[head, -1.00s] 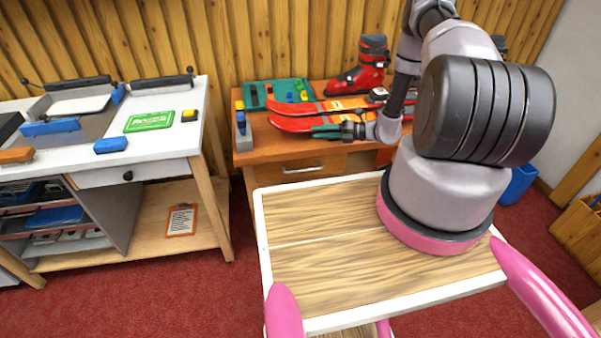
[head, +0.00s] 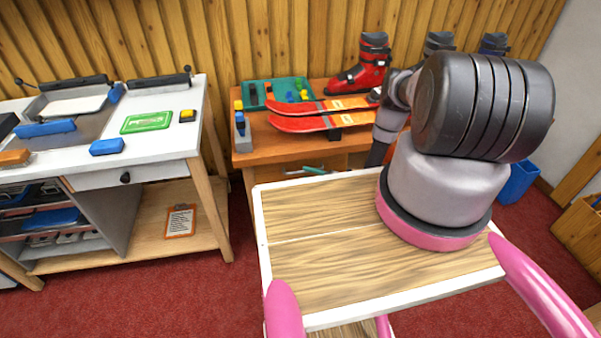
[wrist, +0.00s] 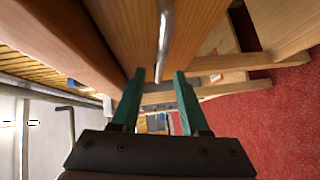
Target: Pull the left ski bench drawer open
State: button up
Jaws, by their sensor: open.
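The ski bench (head: 262,140) is an orange-brown wooden bench against the back wall. Its left drawer front (head: 328,161) is under the bench top and looks closed. A grey metal bar handle (head: 293,172) shows on it; in the wrist view the handle (wrist: 166,30) runs away from the camera along the wooden drawer front (wrist: 128,30). My gripper (head: 318,170) has green fingers in front of the drawer. In the wrist view my gripper (wrist: 160,72) is open and empty, with the handle's near end lined up between its fingertips. I cannot tell whether they touch it.
Red skis (head: 318,122), a red boot (head: 364,70) and a green tray (head: 278,92) are on the bench top. A white workbench (head: 150,165) stands at left. My wooden-topped tray is in front of the bench. Red carpet (head: 215,300) lies clear between them.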

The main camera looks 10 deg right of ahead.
aim_at(301, 172)
jog(key=shift+x, duration=2.2)
grip_shut()
